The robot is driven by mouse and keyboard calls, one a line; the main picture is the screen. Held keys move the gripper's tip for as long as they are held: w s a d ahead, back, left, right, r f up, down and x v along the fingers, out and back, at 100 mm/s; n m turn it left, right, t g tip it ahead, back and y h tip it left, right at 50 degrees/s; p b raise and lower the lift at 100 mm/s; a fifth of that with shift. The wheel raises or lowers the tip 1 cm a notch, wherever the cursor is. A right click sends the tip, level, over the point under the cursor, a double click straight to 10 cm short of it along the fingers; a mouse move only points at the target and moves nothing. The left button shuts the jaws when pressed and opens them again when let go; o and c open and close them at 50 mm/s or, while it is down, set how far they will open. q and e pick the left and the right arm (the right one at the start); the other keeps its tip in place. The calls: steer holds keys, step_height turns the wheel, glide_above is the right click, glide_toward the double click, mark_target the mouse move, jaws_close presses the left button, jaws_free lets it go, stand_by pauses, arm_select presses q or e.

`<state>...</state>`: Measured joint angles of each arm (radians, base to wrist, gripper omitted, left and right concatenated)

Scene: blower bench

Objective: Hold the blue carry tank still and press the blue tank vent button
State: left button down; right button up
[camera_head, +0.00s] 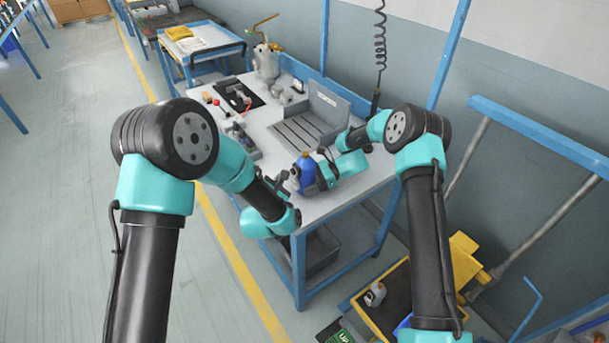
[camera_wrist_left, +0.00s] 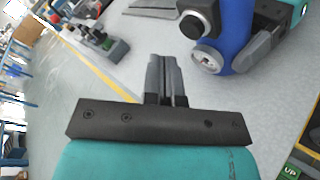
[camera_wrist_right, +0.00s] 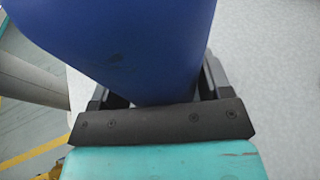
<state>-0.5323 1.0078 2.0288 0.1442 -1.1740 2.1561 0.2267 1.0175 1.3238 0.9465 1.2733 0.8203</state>
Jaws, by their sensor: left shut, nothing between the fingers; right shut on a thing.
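The blue carry tank (camera_head: 307,178) stands near the front right of the bench, with a brass-coloured top. My right gripper (camera_wrist_right: 158,88) is shut around the tank, with a finger on each side of its blue body. In the left wrist view the tank (camera_wrist_left: 237,32) shows a round gauge low on its side and a dark round knob (camera_wrist_left: 191,26) with a silver collar; I cannot tell for sure whether this is the vent button. My left gripper (camera_wrist_left: 163,62) is shut and empty, pointing at the bench left of the tank, apart from it.
A grey slotted tray (camera_head: 300,132) with a raised back stands behind the tank. A black mat (camera_head: 238,95) with tools and a metal canister (camera_head: 266,62) are farther back. A small grey fixture (camera_wrist_left: 100,42) sits left on the bench. A yellow cart (camera_head: 463,256) stands at lower right.

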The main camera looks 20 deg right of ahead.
arm_select(q)
steer(key=shift+w+d, duration=0.2)
steer(key=shift+d, duration=0.3)
steer(key=shift+w+d, duration=0.15)
steer(key=shift+d, duration=0.3)
steer(key=shift+d, duration=0.2)
stand_by(1.3)
steer(key=shift+w+d, duration=0.1)
steer(key=shift+d, duration=0.15)
steer(key=shift+a, duration=0.6)
stand_by(0.4)
steer(key=shift+s+a, duration=0.35)
steer(key=shift+a, duration=0.55)
steer(key=shift+s+a, duration=0.35)
steer(key=shift+a, duration=0.55)
steer(key=shift+s+a, duration=0.35)
steer(key=shift+a, duration=0.55)
